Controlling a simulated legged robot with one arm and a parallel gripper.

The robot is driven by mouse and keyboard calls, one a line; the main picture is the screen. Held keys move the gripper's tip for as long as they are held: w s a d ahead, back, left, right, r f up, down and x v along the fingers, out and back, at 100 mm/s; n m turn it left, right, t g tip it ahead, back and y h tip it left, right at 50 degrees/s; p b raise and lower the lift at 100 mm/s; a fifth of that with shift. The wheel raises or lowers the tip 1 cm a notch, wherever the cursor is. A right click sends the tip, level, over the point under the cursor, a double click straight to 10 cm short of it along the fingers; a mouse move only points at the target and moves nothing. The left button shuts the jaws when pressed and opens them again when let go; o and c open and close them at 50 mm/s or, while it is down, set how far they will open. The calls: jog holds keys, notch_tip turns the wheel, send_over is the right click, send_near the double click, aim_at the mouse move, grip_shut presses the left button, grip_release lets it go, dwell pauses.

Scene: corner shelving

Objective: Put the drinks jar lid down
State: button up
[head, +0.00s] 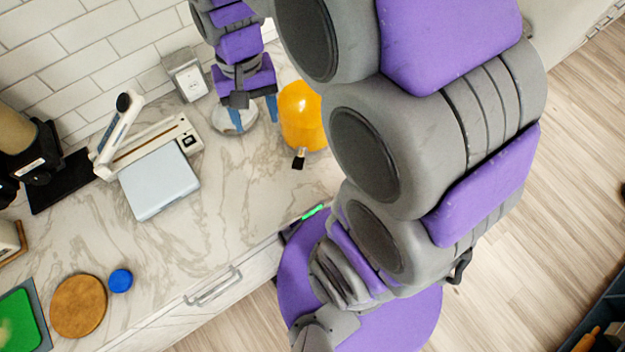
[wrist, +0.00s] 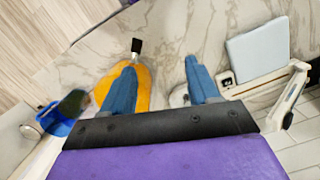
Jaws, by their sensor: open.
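The drinks jar (head: 303,120) is orange with a black tap and stands on the marble counter. A pale, clear round lid (head: 236,121) is left of the jar and appears to lie on the counter. My gripper (head: 245,110) is open above it, with its blue fingers apart on either side of the lid. In the wrist view, my gripper (wrist: 162,78) partly hides the jar (wrist: 144,92) behind the left finger. The lid (wrist: 179,97) shows only in part, beside the right finger.
A light blue-grey box (head: 160,181) and a white long-armed device (head: 150,145) are on the counter to the left. A round wooden board (head: 79,306) and a blue round object (head: 120,280) lie nearer the front. The middle counter is clear.

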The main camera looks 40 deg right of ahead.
jog(key=s+d+f+n, duration=0.1)
jog(key=s+n, duration=0.2)
jog(key=s, duration=1.4)
jog(key=shift+s+h, duration=0.3)
jog(key=shift+s, duration=0.1)
jog(key=shift+f, duration=0.15)
